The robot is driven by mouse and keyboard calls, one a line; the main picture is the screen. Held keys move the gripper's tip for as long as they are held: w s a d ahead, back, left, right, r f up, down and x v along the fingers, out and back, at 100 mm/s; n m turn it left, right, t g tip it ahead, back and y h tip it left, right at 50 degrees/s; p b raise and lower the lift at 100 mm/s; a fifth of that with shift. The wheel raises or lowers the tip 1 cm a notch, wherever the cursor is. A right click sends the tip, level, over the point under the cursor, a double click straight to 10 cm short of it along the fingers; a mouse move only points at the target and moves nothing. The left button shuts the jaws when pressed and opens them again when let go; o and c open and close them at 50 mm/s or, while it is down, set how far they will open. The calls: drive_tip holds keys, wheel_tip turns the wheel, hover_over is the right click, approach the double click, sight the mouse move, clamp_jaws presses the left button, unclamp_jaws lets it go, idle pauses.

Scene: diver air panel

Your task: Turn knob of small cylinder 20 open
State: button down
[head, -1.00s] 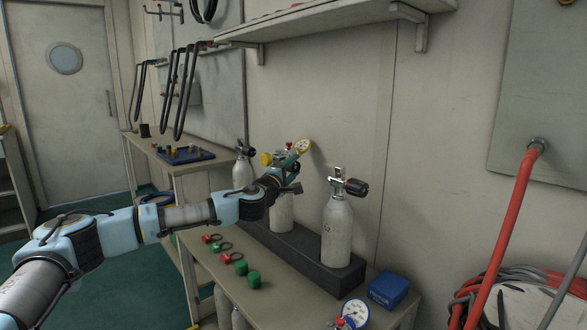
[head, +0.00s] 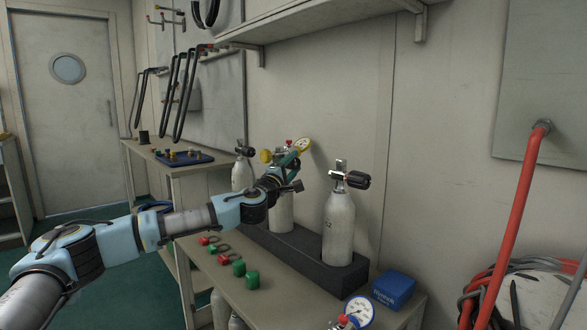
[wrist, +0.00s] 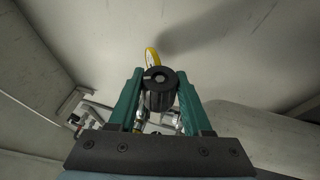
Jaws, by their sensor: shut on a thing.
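Three pale grey cylinders with valves stand in a row, and I cannot read a number on any of them. My gripper (head: 287,163) is at the valve of the middle cylinder (head: 281,213). In the wrist view its two green fingers (wrist: 160,84) are shut on a black ribbed knob (wrist: 160,98), one finger on each side. The knob faces the wrist camera, and a light mark shows on its end. My wrist hides much of that valve in the head view. A yellow-rimmed gauge (head: 303,146) sits just behind it.
The right cylinder (head: 339,228) stands close by in the black rack (head: 300,250), its black knob pointing right. The left cylinder (head: 242,174) is behind my wrist. A blue box (head: 394,290), a blue gauge (head: 359,311) and red and green fittings (head: 239,268) lie on the bench.

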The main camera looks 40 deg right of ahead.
drive_tip(key=shift+c, duration=1.7)
unclamp_jaws()
drive_tip(key=b+v, duration=0.1)
drive_tip(key=v, duration=0.9)
drive_tip(key=shift+a, duration=0.4)
drive_tip(key=shift+s+f, duration=0.1)
